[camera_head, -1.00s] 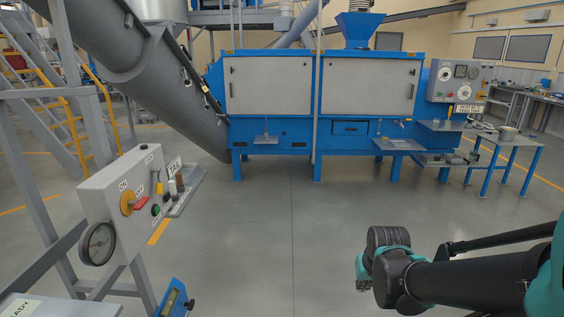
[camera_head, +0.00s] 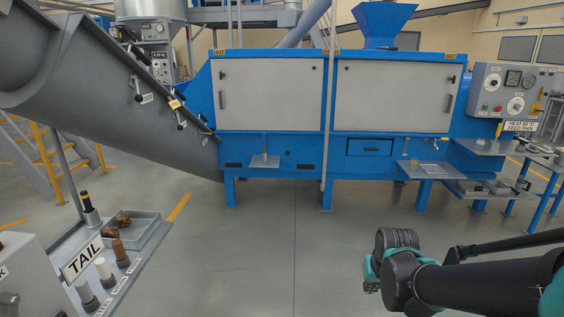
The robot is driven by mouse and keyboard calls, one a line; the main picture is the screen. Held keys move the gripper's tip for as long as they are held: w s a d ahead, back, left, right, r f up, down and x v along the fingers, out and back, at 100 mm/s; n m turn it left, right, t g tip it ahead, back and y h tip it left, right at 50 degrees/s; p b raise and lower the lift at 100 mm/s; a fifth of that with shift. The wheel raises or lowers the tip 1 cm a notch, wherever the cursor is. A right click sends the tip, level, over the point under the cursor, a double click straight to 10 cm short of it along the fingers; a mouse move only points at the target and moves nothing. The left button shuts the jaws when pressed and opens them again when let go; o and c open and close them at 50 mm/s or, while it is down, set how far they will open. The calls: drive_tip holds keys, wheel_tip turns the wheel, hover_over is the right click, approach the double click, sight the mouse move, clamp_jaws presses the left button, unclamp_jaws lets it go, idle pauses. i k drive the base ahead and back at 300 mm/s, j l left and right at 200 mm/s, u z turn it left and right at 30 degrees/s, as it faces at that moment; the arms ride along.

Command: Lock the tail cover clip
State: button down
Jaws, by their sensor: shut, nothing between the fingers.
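The grey auger tube (camera_head: 110,95) slopes down from the upper left to the blue machine. Several dark clips or handles sit along its edge, among them an upper one (camera_head: 140,54), one beside a small white label (camera_head: 137,88) and one by a yellow tag (camera_head: 174,103). I cannot tell which is the tail cover clip or whether any is locked. A TAIL sign (camera_head: 82,260) stands on a bench at the lower left. My gripper (camera_head: 371,286) is at the lower right, mostly hidden by my wrist, shut and empty, far from the tube.
The blue machine (camera_head: 285,146) with grey doors spans the back. A tray (camera_head: 150,238) with brown pieces and several capped pegs are on the left bench. A control panel (camera_head: 512,100) and small table (camera_head: 545,165) are at the right. The middle floor is clear.

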sight(200, 115)
drive_tip(key=i+j+u, duration=0.1)
drive_tip(key=i+u, duration=0.2)
drive_tip(key=i, duration=0.25)
drive_tip(key=i+l+u, duration=0.1)
drive_tip(key=i+u, duration=0.25)
drive_tip(key=i, duration=0.25)
drive_tip(key=i+l+u, duration=0.3)
drive_tip(key=i, duration=0.25)
drive_tip(key=j, duration=0.1)
